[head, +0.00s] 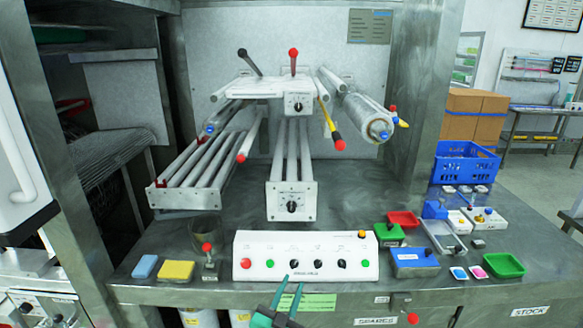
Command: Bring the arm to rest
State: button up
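My gripper (292,281) shows at the bottom middle of the head view, with dark and green fingers pointing up and away. The two thin fingertips stand apart with nothing visible between them, so it is open and empty. It appears in front of the lower edge of the white control panel (305,260); I cannot tell how far from the panel it is. The rest of my arm is out of view below.
A grey machine with levers and a drum (365,118) stands behind the panel. A blue sponge (145,267) and yellow sponge (177,271) lie left. Right are a blue crate (465,162), red tray (404,219) and green tray (504,265). Bare metal shows around (350,215) the centre.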

jog(key=s+d+r+n+t+y, duration=0.2)
jog(key=s+d+r+n+t, duration=0.1)
jog(key=d+r+n, duration=0.3)
jog(key=s+d+f+n+y, duration=0.3)
jog(key=s+f+n+y, duration=0.1)
jog(key=s, duration=0.4)
jog(key=s+f+n+g+y, duration=0.15)
jog(key=s+f, duration=0.35)
jog(key=s, duration=0.5)
jog(key=s+f+n+g+y, duration=0.1)
jog(key=s+f+g, duration=0.1)
jog(key=s+f, duration=0.6)
jog(key=s+a+r+m+g+h, duration=0.1)
jog(key=s+a, duration=0.3)
jog(key=s, duration=0.6)
jog(key=s+a+r+m+g+h, duration=0.1)
jog(key=s+a+m, duration=0.3)
jog(key=s, duration=0.6)
jog(key=shift+s+a+h, duration=0.25)
jog(key=shift+h, duration=0.1)
jog(key=shift+r, duration=0.1)
